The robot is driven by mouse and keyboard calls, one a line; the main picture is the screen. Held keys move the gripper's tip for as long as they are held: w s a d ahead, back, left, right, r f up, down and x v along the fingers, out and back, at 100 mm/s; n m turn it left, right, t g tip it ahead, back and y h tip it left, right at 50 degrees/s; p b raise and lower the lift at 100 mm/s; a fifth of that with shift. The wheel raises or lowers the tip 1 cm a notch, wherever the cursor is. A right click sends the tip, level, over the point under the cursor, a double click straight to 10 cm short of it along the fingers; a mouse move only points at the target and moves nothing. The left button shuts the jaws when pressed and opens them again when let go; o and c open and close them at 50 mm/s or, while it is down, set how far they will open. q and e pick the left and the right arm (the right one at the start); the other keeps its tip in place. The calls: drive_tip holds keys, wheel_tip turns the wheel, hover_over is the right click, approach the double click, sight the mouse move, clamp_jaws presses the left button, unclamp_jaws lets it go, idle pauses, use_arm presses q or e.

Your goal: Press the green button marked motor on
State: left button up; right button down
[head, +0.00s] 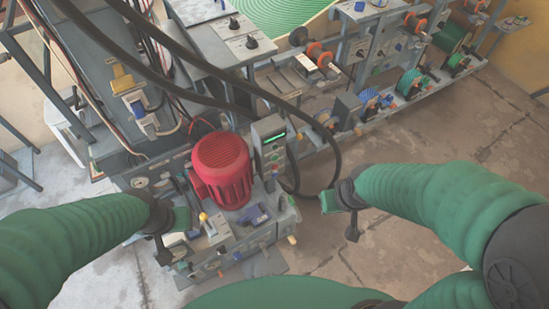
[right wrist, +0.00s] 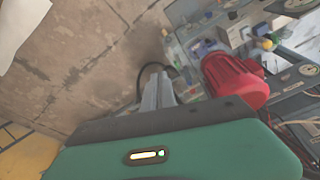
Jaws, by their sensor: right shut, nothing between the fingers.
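A grey control box (head: 270,152) with a lit green strip near its top and small buttons below stands right of the red motor (head: 222,168) in the head view. The buttons are too small to read, so I cannot tell which is marked motor on. My right gripper (head: 352,234) is shut and empty, apart from the box, to its lower right. Its fingers (right wrist: 158,92) also show in the right wrist view, with the red motor (right wrist: 234,80) beyond them. My left gripper (head: 162,254) hangs left of the machine's front; its jaws are too small to judge.
Black cables (head: 337,150) loop down right of the control box. The machine base (head: 240,238) carries small parts in front of the motor. A bench with spools (head: 410,85) runs to the upper right. Bare floor (head: 440,130) lies to the right.

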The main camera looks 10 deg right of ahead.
sight(277, 156)
drive_tip(key=w+a+f+m+t+y+b, duration=0.2)
drive_tip(key=w+f+m+t+b, duration=0.4)
drive_tip(key=f+b, duration=0.5)
drive_tip(key=w+a+f+m+t+y+b, duration=0.1)
drive_tip(key=w+f+m+t+y+b, duration=0.4)
drive_tip(key=w+f+b, duration=0.6)
drive_tip(key=f+m+t+b, duration=0.1)
drive_tip(key=m+t, duration=0.1)
drive_tip(key=t, duration=0.1)
drive_tip(key=shift+a, duration=0.35)
drive_tip(key=shift+w+f, duration=0.1)
drive_tip(key=b+x, duration=0.3)
drive_tip(key=x, duration=1)
drive_tip(key=shift+f, duration=0.1)
drive_tip(key=shift+w+a+b, duration=0.2)
drive_tip(key=shift+w+b, duration=0.1)
drive_tip(key=shift+w, duration=0.15)
